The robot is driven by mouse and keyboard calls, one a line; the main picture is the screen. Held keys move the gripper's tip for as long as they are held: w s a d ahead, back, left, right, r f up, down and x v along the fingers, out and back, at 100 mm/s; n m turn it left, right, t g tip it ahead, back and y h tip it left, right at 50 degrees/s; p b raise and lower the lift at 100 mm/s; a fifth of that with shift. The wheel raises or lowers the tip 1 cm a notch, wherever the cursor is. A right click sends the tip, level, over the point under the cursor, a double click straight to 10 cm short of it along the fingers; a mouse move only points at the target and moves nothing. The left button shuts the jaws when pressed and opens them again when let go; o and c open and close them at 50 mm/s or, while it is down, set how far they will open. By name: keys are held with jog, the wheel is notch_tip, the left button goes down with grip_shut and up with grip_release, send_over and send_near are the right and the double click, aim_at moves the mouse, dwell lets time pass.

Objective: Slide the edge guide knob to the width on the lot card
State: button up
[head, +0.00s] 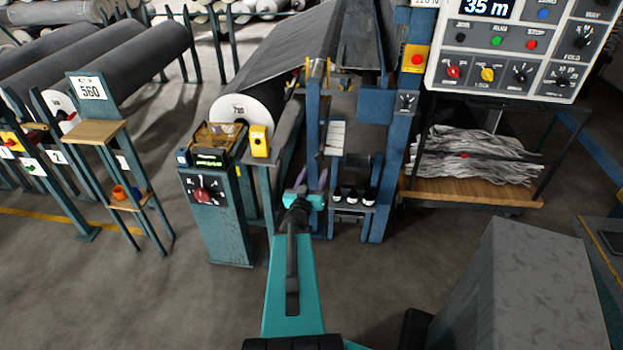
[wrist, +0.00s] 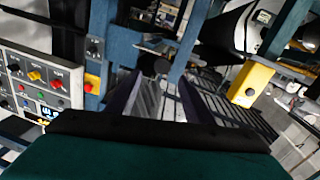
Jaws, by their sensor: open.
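My gripper (head: 312,180) is in front of the blue machine frame, its purple fingers apart and nothing held between them. In the wrist view my gripper (wrist: 157,95) shows both fingers spread. A small dark round knob (wrist: 162,66) shows beyond and between the fingertips, apart from them; I cannot tell whether it is the edge guide knob. A white card reading 560 (head: 90,87) stands on the stand at the left. A small white card with lines (head: 336,136) is on the machine; its text is too small to read. I cannot tell which is the lot card.
A control panel reading 35 m (head: 505,45) hangs at upper right. A grey block (head: 520,285) stands at lower right. Floor at lower left is clear.

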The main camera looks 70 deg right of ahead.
jog(key=shift+s+a+p, duration=0.15)
jog(key=shift+a+p, duration=0.7)
jog(key=shift+p, duration=0.25)
jog(key=shift+s+a+p, duration=0.15)
jog(key=shift+a+p, duration=0.7)
jog(key=shift+p, duration=0.25)
